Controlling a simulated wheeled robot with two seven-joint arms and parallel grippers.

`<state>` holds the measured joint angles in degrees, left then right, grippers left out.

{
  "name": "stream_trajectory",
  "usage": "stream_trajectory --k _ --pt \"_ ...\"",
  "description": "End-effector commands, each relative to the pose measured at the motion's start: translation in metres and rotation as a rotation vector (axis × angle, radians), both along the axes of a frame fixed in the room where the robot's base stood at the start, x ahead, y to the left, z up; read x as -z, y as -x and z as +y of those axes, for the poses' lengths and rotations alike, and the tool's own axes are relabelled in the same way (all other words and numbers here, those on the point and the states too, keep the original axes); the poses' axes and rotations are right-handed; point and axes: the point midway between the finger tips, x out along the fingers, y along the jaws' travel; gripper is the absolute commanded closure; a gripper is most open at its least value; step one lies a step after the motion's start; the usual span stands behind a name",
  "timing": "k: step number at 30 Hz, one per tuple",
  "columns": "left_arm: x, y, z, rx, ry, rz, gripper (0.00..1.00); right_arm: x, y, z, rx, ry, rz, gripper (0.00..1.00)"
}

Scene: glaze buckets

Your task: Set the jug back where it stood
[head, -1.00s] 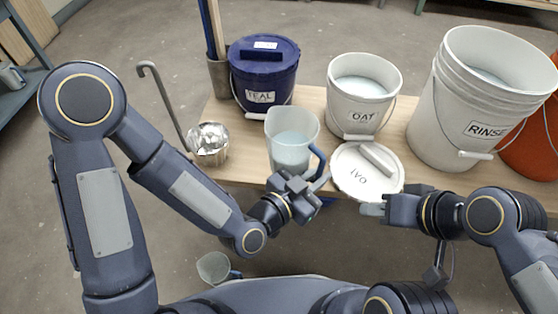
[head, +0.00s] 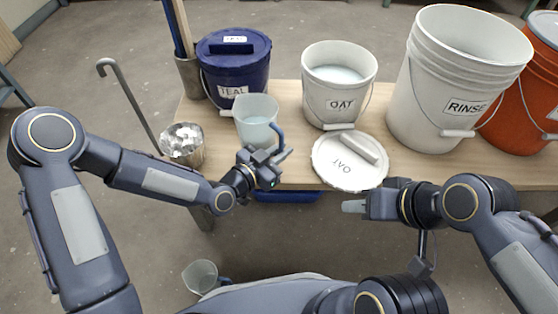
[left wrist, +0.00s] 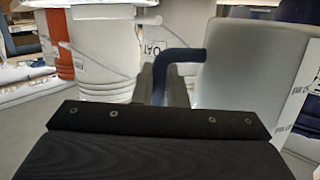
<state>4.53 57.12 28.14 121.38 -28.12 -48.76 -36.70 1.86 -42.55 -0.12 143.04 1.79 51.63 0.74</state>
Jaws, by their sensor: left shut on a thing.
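The jug (head: 256,122) is translucent, with a blue handle and pale liquid inside. It is upright over the front of the bench, right of the metal pot and in front of the teal bucket. My left gripper (head: 275,158) is shut on the jug's blue handle, from the front right. In the left wrist view the blue handle (left wrist: 180,56) runs down between the fingers, and the jug's wall (left wrist: 240,65) is at the right. I cannot tell whether its base touches the bench. My right gripper (head: 355,206) is off the bench's front edge, apart from the jug; its jaw opening is unclear.
The wooden bench (head: 290,110) holds the lidded TEAL bucket (head: 232,72), open OAT bucket (head: 337,88), a white lid (head: 335,172), RINSE bucket (head: 440,90) and an orange bucket (head: 525,95). Another handled vessel (head: 200,276) is low in front.

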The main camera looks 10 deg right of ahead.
Motion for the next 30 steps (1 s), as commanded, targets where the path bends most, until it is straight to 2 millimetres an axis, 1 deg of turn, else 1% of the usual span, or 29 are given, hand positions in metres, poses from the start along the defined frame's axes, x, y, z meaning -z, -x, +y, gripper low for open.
stream_trajectory --k 2,5,6,9,12,19,24,25,30 --pt "0.001 -0.003 0.0 0.001 0.002 -0.007 1.0 0.001 0.0 0.0 0.0 0.0 0.0 0.64" --pt "0.009 -0.008 0.001 0.0 0.002 -0.004 1.0 0.005 0.0 0.0 0.0 0.0 0.0 0.64" --pt "0.014 -0.011 0.003 -0.001 0.001 -0.004 1.0 0.007 0.0 0.0 0.0 0.0 0.0 0.64" --pt "0.031 -0.009 0.002 0.0 0.002 -0.001 1.0 0.014 0.0 0.0 0.0 0.0 0.0 0.64" --pt "0.04 -0.009 0.001 0.0 0.003 -0.003 1.0 0.017 0.0 0.0 0.0 0.0 0.0 0.64" --pt "0.039 -0.009 0.001 0.001 0.002 -0.006 1.0 0.015 0.0 0.0 0.0 0.0 0.0 0.64" --pt "0.043 -0.009 0.001 0.001 0.002 -0.006 1.0 0.02 0.0 0.0 0.0 0.0 0.0 0.64" --pt "0.045 -0.009 0.002 0.001 0.0 0.0 0.87 0.02 0.0 0.0 0.0 0.0 0.0 0.64" --pt "0.044 -0.009 0.002 0.001 0.001 0.001 0.66 0.019 0.0 0.0 0.0 0.0 0.0 0.64"
